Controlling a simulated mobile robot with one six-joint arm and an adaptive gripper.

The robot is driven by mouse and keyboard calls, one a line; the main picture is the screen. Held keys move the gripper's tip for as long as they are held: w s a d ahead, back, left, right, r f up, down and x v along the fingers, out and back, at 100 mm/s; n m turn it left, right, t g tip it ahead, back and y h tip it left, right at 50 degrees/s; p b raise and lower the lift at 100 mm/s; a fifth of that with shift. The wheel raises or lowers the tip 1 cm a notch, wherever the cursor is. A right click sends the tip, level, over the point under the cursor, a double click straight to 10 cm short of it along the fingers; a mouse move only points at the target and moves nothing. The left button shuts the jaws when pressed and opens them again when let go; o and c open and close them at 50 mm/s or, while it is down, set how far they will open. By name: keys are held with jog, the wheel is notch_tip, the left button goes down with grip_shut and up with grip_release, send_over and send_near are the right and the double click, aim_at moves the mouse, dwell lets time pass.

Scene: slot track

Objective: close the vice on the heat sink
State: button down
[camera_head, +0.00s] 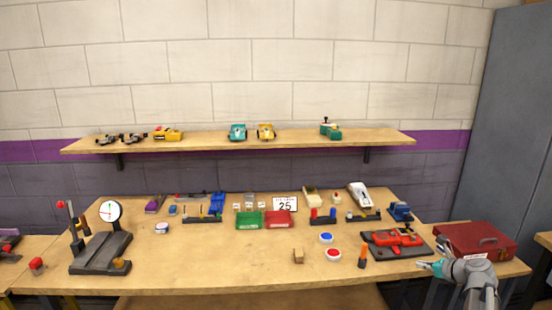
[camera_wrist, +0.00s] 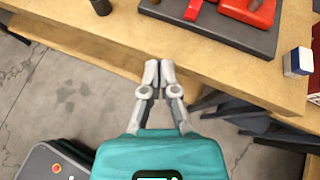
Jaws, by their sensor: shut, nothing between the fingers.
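A red vice (camera_head: 385,241) sits on a dark base plate (camera_head: 413,250) at the right front of the bench. Its red parts (camera_wrist: 250,9) and dark plate (camera_wrist: 222,25) also show, cut off, at the top of the wrist view. I cannot make out the heat sink or how far apart the vice jaws are. My teal and grey gripper (camera_head: 424,265) is at the bench's front right, just to the right of and in front of the plate. In the wrist view its fingers (camera_wrist: 159,66) are together and empty, over the bench's front edge, apart from the vice.
A red toolbox (camera_head: 473,239) stands right of the vice. An orange and black upright object (camera_head: 362,256) stands left of it, and a blue device (camera_head: 400,211) behind it. Red and blue round buttons (camera_head: 333,254) lie further left. The front middle-left of the bench is clear.

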jog(key=s+a+f+n+g+h+b, duration=0.1)
jog(key=s+a+f+n, duration=0.4)
jog(key=a+n, duration=0.5)
jog(key=s+a+f+n+g+h+b, duration=0.2)
jog(key=s+a+f+n+g+b, duration=0.2)
jog(key=a+n, duration=0.6)
jog(key=s+a+f+n+g+h+b, duration=0.2)
jog(key=s+a+f+n+g, duration=0.4)
jog(key=a+n, duration=0.4)
notch_tip(320, 180, down, 2)
jog(key=shift+s+f+b, duration=0.25)
jog(key=shift+s+b, duration=0.05)
jog(key=shift+s, duration=0.5)
jog(key=shift+s, duration=0.15)
